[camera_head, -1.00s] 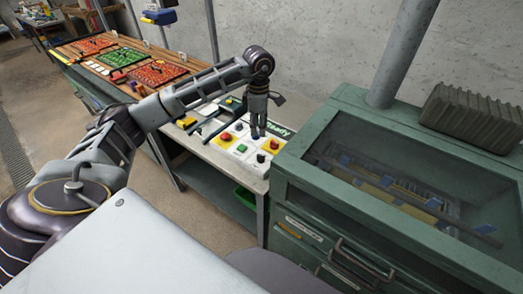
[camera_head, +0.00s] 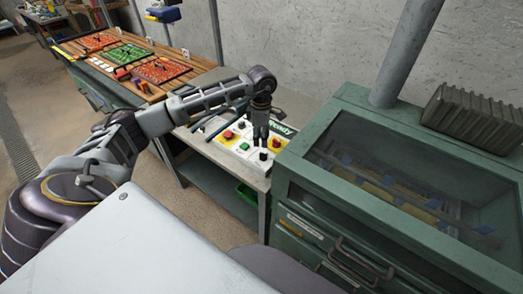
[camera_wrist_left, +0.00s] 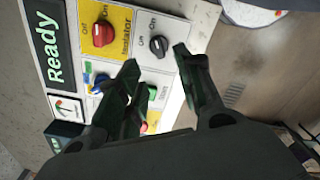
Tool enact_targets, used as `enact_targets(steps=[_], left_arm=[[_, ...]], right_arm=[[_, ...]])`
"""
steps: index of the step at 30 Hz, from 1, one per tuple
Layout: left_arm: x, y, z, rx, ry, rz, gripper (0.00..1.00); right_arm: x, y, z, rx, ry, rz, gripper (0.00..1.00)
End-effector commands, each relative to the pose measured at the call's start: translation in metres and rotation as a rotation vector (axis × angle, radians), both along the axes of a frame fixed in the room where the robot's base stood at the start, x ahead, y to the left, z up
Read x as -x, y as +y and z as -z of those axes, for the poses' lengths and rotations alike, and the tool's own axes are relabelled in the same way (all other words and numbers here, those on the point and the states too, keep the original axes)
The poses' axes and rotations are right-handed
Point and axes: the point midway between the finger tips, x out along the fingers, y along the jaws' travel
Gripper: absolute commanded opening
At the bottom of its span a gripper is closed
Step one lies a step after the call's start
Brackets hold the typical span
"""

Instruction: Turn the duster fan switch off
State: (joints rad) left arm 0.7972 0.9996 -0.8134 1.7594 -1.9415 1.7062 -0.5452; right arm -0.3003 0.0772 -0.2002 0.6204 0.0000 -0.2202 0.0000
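A white and yellow control panel (camera_head: 235,151) with knobs and buttons lies on the bench. In the left wrist view, a red knob (camera_wrist_left: 103,33) sits on a yellow patch with "Off" and "On" marks. A black knob (camera_wrist_left: 158,46) sits beside it on a white patch; its label is only partly readable. I cannot tell which knob is named duster fan. My left gripper (camera_head: 261,139) points down over the panel. In the left wrist view (camera_wrist_left: 156,60) its fingers are apart and empty, with the black knob beyond the gap; contact is not visible. My right gripper is out of view.
A green glass-topped cabinet (camera_head: 335,180) stands close to the right of the panel. A "Ready" sign (camera_head: 283,129) is behind it. A wooden bench with red and green trays (camera_head: 128,53) is at the back left. A blue knob (camera_wrist_left: 100,84) is partly behind one finger.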

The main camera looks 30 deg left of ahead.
Motion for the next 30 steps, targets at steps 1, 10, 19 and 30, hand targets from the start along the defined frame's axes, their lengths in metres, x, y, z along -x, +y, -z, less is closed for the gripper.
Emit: enact_targets(steps=[1,10,19,30], left_arm=[[0.000,0.000,0.006,0.001,0.002,0.000,0.36],[0.001,0.000,0.046,0.000,0.002,0.000,0.36],[0.000,0.000,0.074,0.000,0.000,-0.001,0.36],[0.000,0.000,0.080,0.000,0.000,0.000,0.36]], right_arm=[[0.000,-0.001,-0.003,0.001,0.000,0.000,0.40],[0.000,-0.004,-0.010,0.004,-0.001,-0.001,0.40],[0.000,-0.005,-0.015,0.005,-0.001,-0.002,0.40],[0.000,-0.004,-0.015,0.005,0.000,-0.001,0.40]])
